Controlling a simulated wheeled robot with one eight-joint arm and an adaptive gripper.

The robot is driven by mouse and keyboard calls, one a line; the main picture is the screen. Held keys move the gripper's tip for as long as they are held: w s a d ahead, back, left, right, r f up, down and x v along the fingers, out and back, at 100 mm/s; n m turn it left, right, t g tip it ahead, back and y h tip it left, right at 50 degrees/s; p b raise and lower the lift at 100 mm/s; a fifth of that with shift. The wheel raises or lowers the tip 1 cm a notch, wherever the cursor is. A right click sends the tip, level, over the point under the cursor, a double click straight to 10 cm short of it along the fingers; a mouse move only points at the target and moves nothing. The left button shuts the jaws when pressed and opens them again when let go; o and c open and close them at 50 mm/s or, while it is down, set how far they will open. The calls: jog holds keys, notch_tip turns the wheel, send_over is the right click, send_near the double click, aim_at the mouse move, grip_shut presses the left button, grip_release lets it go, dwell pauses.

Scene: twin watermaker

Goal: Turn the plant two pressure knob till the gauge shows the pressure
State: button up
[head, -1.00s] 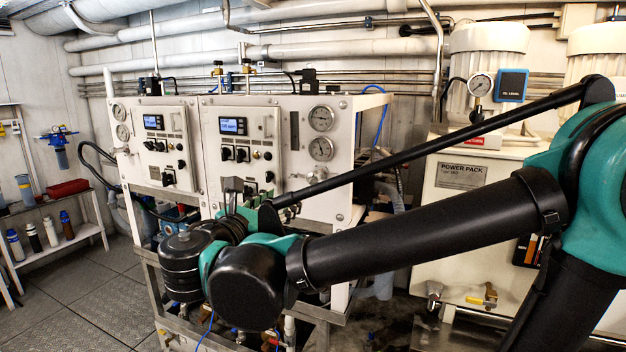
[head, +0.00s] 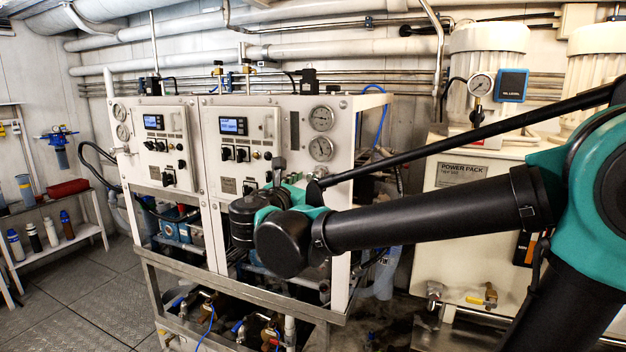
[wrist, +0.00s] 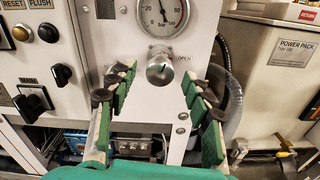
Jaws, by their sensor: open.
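The silver pressure knob (wrist: 160,67) is on the white panel in the wrist view, below the round gauge (wrist: 163,14), with an "OPEN" mark to its upper right. I see no contact, and the depth gap is unclear. In the head view my gripper (head: 279,172) is in front of the right-hand plant's panel, below its lower gauge (head: 321,149).
Black switches (wrist: 33,101) and push buttons (wrist: 47,33) are on the panel left of my gripper. A grey hose (wrist: 232,95) and the power pack (wrist: 285,70) stand to the right. A metal frame (head: 240,298) runs below the plants.

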jog(key=shift+x, duration=1.5)
jog(key=shift+c, duration=0.6)
grip_shut()
jog(key=shift+m, duration=0.3)
jog(key=m, duration=0.3)
jog(key=shift+m, duration=2)
